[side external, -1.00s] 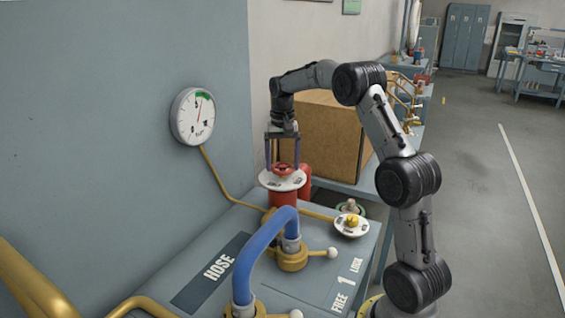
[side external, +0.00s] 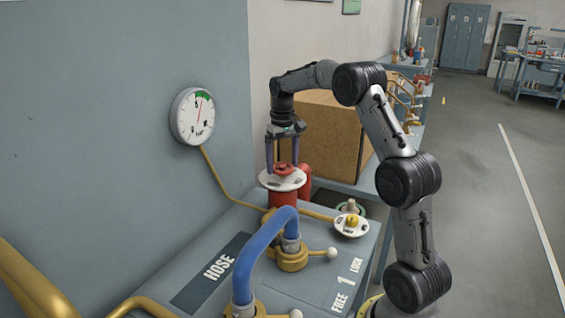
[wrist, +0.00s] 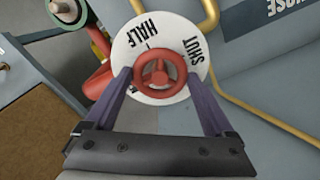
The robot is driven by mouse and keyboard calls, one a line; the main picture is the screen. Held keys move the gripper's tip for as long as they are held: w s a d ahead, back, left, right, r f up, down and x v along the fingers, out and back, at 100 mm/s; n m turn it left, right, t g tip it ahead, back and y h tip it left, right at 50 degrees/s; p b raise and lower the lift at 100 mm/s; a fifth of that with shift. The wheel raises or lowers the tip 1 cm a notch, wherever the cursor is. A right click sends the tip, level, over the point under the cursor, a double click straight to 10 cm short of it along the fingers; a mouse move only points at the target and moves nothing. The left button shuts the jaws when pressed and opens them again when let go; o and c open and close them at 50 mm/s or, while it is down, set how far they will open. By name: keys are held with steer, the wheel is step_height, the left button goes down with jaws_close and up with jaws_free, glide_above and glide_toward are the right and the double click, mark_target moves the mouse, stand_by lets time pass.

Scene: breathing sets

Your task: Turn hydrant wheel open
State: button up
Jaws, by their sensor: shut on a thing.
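The red hydrant wheel (side external: 286,169) sits above a white round dial plate (side external: 283,182) on top of the red hydrant body (side external: 283,197). In the wrist view the wheel (wrist: 159,72) has a dark centre, and the dial plate (wrist: 178,27) reads HALF and SHUT; a further mark is mostly hidden by the wheel and a finger. My gripper (side external: 281,167) points down over the wheel. Its two purple fingers are shut on the wheel's rim from opposite sides, as the wrist view shows (wrist: 159,75).
A wall gauge (side external: 193,116) with a green band hangs at the left. A blue hose (side external: 265,240) arches in front of the hydrant. A small white dial with a yellow knob (side external: 352,221) stands to its right. A large cardboard box (side external: 325,135) is behind my gripper.

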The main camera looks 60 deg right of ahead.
mark_target(282, 166)
steer(key=shift+r, duration=0.1)
steer(key=o, duration=1.1)
step_height(282, 166, up, 14)
steer(key=shift+f, duration=0.1)
